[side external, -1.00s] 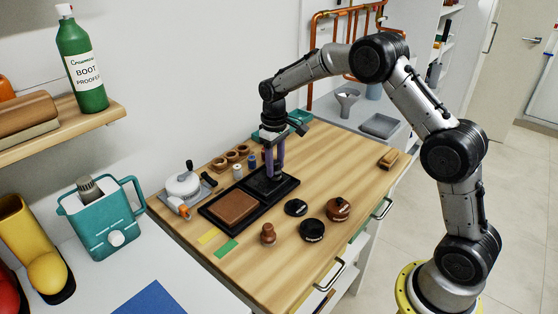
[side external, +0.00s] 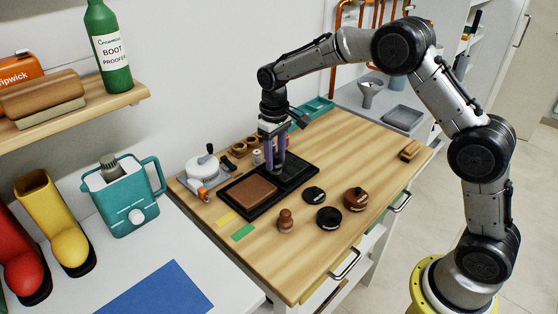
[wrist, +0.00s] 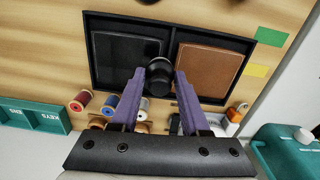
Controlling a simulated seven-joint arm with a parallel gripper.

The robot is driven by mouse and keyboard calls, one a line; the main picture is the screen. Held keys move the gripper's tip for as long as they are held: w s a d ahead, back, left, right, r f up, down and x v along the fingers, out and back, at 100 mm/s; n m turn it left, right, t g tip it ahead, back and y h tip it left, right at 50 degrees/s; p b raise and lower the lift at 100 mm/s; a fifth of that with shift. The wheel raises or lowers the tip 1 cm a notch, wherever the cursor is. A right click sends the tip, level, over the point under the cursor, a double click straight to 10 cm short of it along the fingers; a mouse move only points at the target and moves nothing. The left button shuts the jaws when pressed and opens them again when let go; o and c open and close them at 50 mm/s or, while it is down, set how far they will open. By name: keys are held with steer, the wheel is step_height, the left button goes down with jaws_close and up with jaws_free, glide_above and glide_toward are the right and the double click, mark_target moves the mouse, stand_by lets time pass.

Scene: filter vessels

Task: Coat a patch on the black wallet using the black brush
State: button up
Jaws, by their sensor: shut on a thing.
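The black wallet (side external: 293,167) lies flat in the right half of a black tray (side external: 312,178). It also shows at the left in the wrist view (wrist: 126,61). The brown wallet (side external: 249,192) fills the tray's other half. My gripper (side external: 275,168) has purple fingers and points down over the tray near its divider. In the wrist view it is shut on the black brush (wrist: 159,72), whose round dark top shows between the fingertips. The brush lies between the two wallets in that view. Its bristle end is hidden, so I cannot tell whether it touches anything.
A brown brush (side external: 285,222), black tins (side external: 328,218) and a brown tin (side external: 355,198) stand in front of the tray. Thread spools (wrist: 105,104) and a white-topped hand machine (side external: 202,168) stand behind and left. Yellow and green patches (side external: 242,232) lie at the front left. The right worktop is mostly clear.

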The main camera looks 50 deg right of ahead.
steer(key=shift+r, duration=3)
